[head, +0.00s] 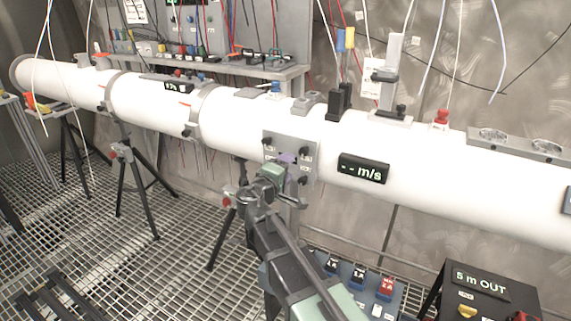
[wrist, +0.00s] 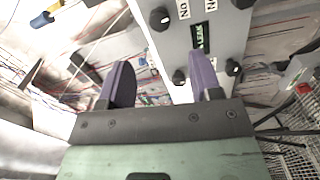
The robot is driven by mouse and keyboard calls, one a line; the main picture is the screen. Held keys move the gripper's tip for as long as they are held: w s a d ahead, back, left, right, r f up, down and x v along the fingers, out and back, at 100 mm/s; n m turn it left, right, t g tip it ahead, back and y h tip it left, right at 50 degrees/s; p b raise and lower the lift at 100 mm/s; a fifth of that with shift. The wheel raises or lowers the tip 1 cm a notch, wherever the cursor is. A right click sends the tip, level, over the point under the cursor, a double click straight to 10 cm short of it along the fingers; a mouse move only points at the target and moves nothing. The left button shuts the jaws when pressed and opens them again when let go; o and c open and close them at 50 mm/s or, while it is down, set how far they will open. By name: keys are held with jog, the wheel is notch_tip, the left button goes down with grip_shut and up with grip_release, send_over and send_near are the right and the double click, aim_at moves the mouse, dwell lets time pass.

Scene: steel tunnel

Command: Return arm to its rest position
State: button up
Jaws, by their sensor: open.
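My arm reaches up from the lower middle of the head view toward the long white tube. My gripper (head: 287,158) is in front of a grey panel with black knobs (head: 305,150) on the tube's side. In the wrist view my gripper (wrist: 160,82) has its two purple fingers apart, with nothing held between them. The knob panel (wrist: 222,45) lies beyond the fingers, to the upper right. Whether a fingertip touches the panel cannot be told.
The white tube (head: 430,200) spans the view, with a display (head: 363,169) reading m/s. A black box (head: 485,295) marked 5 m OUT and a blue switch panel (head: 355,290) stand at the lower right. Tripods (head: 135,190) stand left of my arm on the grating floor (head: 80,225).

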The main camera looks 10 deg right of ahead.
jog(key=s+d+f+m+g+y+p, duration=0.1)
jog(key=s+d+f+m+g+y, duration=0.15)
jog(key=s+f+g, duration=0.3)
jog(key=s+d+f+m+g+y+p, duration=0.1)
jog(key=s+d+f+m+g, duration=0.1)
jog(key=s+f+m+g, duration=0.4)
jog(key=s+d+g+y+p, duration=0.2)
jog(key=s+y, duration=0.5)
jog(key=s, duration=0.6)
jog(key=shift+r+m+g+p, duration=0.35)
jog(key=shift+g+p, duration=0.1)
jog(key=shift+p, duration=0.75)
